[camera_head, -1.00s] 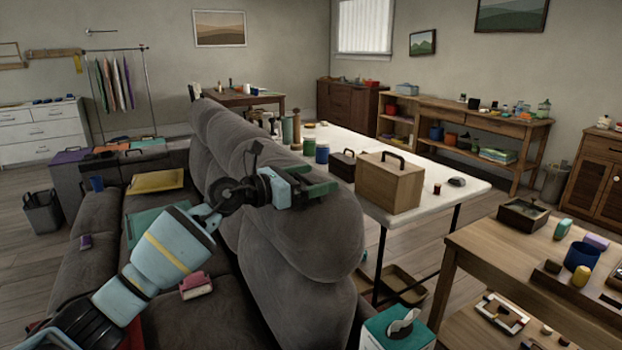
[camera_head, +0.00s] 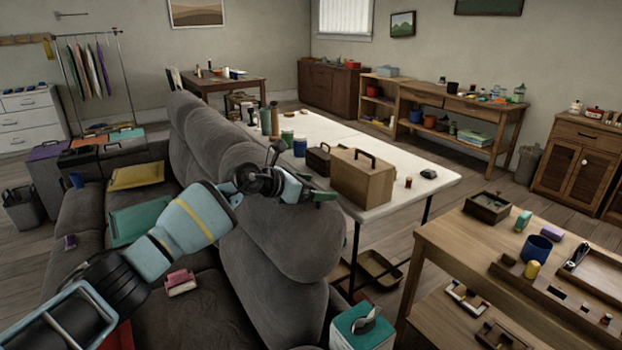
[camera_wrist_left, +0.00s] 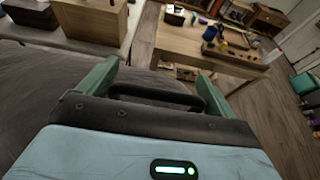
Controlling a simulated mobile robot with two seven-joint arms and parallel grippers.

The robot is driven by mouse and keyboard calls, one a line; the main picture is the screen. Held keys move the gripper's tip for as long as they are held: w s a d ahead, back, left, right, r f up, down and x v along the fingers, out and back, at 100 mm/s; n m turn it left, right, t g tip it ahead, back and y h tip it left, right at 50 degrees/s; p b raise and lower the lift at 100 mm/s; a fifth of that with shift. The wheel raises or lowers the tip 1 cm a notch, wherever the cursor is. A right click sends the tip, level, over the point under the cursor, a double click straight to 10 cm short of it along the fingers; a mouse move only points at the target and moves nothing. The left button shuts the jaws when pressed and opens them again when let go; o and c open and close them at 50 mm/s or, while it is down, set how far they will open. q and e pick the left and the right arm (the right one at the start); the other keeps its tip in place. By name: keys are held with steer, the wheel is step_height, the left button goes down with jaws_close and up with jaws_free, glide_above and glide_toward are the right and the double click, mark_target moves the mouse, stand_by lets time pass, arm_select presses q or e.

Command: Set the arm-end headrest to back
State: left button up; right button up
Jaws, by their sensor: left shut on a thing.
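The arm-end headrest (camera_head: 288,240) is the nearest grey cushion on top of the sofa back in the head view. It looks roughly upright; its exact tilt is hard to tell. My left gripper (camera_head: 318,195) is at the top of this headrest, shut on it, with the arm reaching across the seat from the left. In the left wrist view, the two green fingers (camera_wrist_left: 155,80) stand wide apart, with a dark bar between them. The wrist body hides most of the contact there. My right gripper is not in view.
Behind the sofa a white table (camera_head: 405,190) carries a wooden box (camera_head: 362,182) close to the headrest's rear side. A wooden workbench (camera_head: 440,250) stands at the right. A tissue box (camera_head: 362,328) is in front. Open floor lies between the tables.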

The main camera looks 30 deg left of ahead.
arm_select(q)
steer(key=shift+r, duration=0.1)
steer(key=o, duration=1)
steer(key=shift+o, duration=0.5)
steer(key=shift+w, duration=0.2)
steer(key=shift+v, duration=3.85)
steer(key=shift+a, duration=0.1)
